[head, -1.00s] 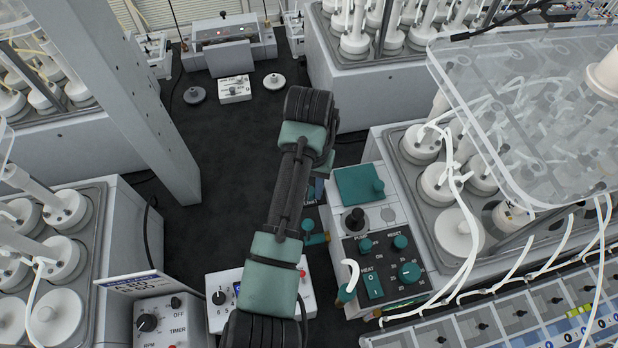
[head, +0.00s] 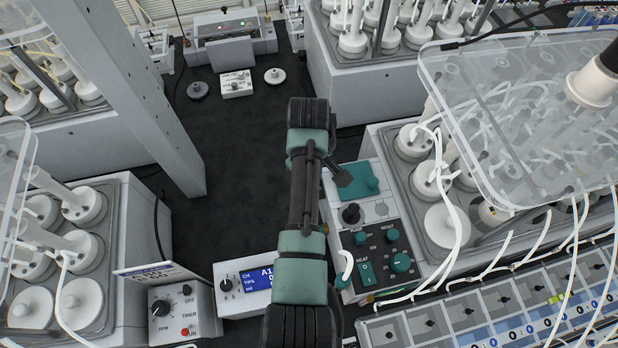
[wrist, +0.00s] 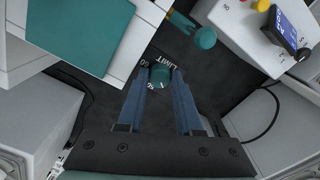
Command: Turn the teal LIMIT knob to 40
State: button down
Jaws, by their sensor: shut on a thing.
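The teal LIMIT knob (wrist: 159,73) shows in the wrist view, on a dark panel with the word LIMIT and some numbers printed around it. My gripper (wrist: 160,80) is shut on the knob, one blue finger on each side. The numbers are small and partly covered by the fingers, and I cannot tell which one the knob points to. In the head view my arm hides the gripper and the LIMIT knob.
A control panel (head: 379,290) with teal knobs and a HEAT switch (head: 367,272) stands right of my arm. A white box with a blue display (head: 264,281) is at its left.

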jog(key=n, duration=0.3)
jog(key=shift+w+r+n+p, duration=0.2)
jog(key=shift+n+p, duration=0.1)
jog(key=shift+p, duration=0.1)
jog(key=shift+n+p, duration=0.3)
jog(key=shift+n, duration=1.8)
jog(key=c, duration=0.6)
grip_release()
jog(key=shift+s+f, duration=0.1)
jog(key=shift+s, duration=0.05)
notch_tip(320, 180, up, 13)
jog(key=shift+f+p, duration=0.1)
jog(key=shift+p, duration=0.25)
